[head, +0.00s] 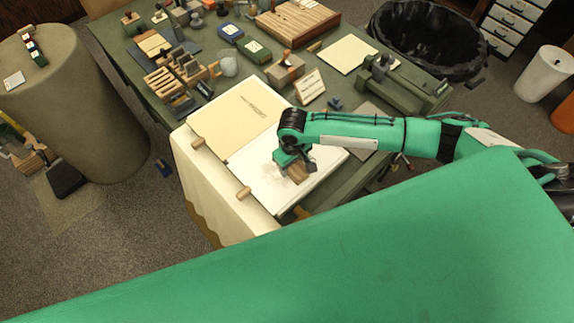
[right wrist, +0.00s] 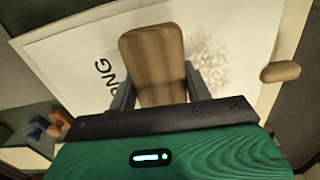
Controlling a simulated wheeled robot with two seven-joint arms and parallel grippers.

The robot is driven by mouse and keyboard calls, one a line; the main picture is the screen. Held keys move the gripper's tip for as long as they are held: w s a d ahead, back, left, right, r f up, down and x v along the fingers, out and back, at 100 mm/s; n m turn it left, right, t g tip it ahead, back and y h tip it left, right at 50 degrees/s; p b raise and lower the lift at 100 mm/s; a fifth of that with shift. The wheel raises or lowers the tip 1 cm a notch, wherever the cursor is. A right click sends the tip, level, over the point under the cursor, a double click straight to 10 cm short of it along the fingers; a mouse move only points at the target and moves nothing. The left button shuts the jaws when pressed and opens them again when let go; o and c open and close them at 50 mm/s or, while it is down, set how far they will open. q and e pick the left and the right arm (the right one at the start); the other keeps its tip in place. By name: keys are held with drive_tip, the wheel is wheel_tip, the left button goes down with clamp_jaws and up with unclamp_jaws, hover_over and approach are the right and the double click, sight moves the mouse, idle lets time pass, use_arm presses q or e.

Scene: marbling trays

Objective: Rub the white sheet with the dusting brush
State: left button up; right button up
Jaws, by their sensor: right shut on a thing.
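The white sheet (head: 262,178) lies flat on the near end of the table. A grey smudged patch shows on it next to the brush. In the right wrist view the sheet (right wrist: 62,62) carries dark letters, partly hidden, and a grey speckled patch. My right gripper (head: 297,166) is over the sheet, shut on the dusting brush (head: 299,175), whose wooden body shows brown. In the right wrist view the brush (right wrist: 153,62) stands between the two fingers (right wrist: 157,88). Its underside is hidden, so I cannot tell whether it touches the sheet. My left gripper is not in view.
A cream sheet (head: 240,115) with a small drawing lies beyond the white one. Wooden knobs (head: 243,193) stand at the left edge. A small sign (head: 310,87), blocks and a grey cup (head: 228,66) crowd the table's far part. A black bin (head: 425,40) stands behind.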

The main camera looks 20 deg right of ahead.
drive_tip(key=shift+w+d, duration=0.2)
drive_tip(key=shift+d, duration=0.4)
drive_tip(key=shift+w+a, duration=0.25)
drive_tip(key=shift+w, duration=0.2)
drive_tip(key=shift+w+a, duration=0.2)
drive_tip(key=shift+w, duration=0.25)
drive_tip(key=shift+s+a+r+p, duration=0.1)
drive_tip(key=shift+s+a+p, duration=0.1)
drive_tip(key=shift+a+p, duration=0.3)
drive_tip(key=shift+s+a+r+p, duration=0.1)
drive_tip(key=shift+s+a+p, duration=0.1)
drive_tip(key=shift+a+p, duration=0.25)
drive_tip(key=shift+s+a+f+p, duration=0.15)
drive_tip(key=shift+s+a+p, duration=0.15)
drive_tip(key=shift+a+p, duration=0.35)
